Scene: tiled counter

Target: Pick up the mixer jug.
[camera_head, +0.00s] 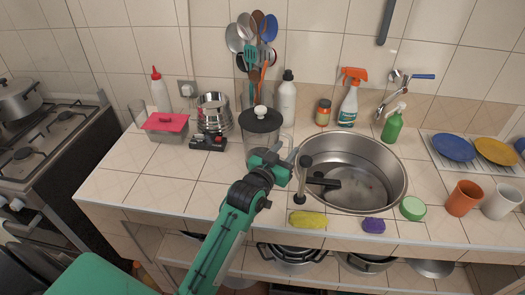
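The mixer jug (261,121) stands upright on the tiled counter, left of the sink. It is clear, with a black lid and a white knob; my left arm hides part of its lower body. My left gripper (322,182) is in front and to the right of the jug, over the left part of the sink. Its dark fingers are apart from the jug and hold nothing that I can make out. Their opening is unclear at this angle. My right gripper is out of view.
The steel sink (384,160) lies right of the jug. A metal canister (214,113), a black item (208,143) and a pink-lidded box (167,127) stand to its left. A white bottle (287,100) and a utensil holder are behind. A yellow sponge (308,219) lies at the front edge.

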